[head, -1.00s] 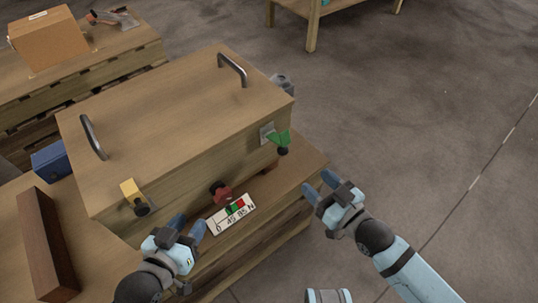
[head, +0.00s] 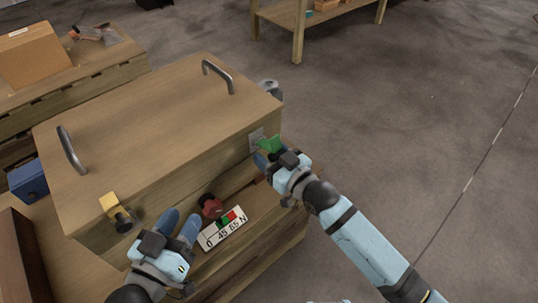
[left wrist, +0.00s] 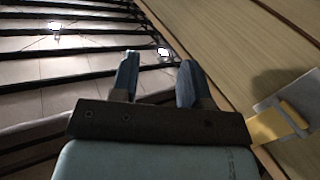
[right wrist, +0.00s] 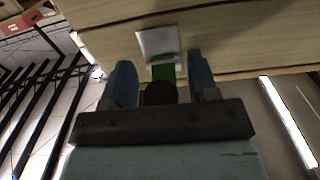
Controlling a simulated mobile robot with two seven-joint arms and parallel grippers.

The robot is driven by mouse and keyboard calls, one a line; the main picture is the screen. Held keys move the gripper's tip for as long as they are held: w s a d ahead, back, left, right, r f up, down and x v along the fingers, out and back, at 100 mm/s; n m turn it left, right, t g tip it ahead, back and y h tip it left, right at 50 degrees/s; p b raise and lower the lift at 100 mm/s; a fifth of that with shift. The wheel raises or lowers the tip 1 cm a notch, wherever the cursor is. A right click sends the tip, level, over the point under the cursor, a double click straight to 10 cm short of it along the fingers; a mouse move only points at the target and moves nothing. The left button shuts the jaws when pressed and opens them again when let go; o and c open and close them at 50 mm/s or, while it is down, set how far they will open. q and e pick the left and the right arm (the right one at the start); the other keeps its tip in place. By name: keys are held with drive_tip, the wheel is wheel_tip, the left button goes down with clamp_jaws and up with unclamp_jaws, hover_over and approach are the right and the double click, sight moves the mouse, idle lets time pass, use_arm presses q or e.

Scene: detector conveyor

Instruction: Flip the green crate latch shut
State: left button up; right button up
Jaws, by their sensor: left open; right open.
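The wooden crate (head: 150,130) has a green latch (head: 270,145) on a grey plate near its front right corner. In the right wrist view the green latch (right wrist: 163,72) with its dark knob (right wrist: 160,93) lies between the fingers of my right gripper (right wrist: 160,85), which is open around it. In the head view my right gripper (head: 270,160) is at the latch and partly hides it. My left gripper (head: 180,228) is open and empty in front of the crate, near the yellow latch (head: 111,204). The yellow latch (left wrist: 275,126) also shows in the left wrist view.
Two metal handles stand on the lid. A blue box (head: 28,180) is at left, a cardboard box (head: 30,55) behind. The floor at right is clear.

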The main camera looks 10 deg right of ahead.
drive_tip(key=shift+w+a, duration=0.15)
clamp_jaws()
drive_tip(key=shift+r+p, duration=0.1)
drive_tip(key=shift+p, duration=0.2)
